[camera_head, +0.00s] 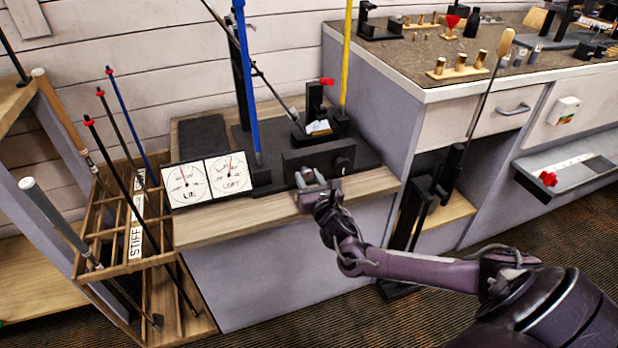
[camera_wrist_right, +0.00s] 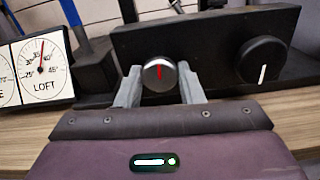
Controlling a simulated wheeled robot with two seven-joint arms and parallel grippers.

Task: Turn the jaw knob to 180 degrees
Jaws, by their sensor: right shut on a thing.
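A silver knob (camera_wrist_right: 159,76) with a red mark sits on the front of a black block (camera_wrist_right: 200,40) in the right wrist view. Its red mark points about straight up. A larger black knob (camera_wrist_right: 261,61) with a white mark pointing about straight down is to its right. No label shows which one is the jaw knob. My right gripper (camera_wrist_right: 160,84) has one finger on each side of the silver knob and is shut on it. In the head view my right gripper (camera_head: 314,184) is at the front of the block (camera_head: 318,156). My left gripper is not in view.
The LIE dial (camera_head: 186,184) and LOFT dial (camera_head: 229,173) stand left of the block on the wooden bench top (camera_head: 225,230). A club rack (camera_head: 130,262) is at the left.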

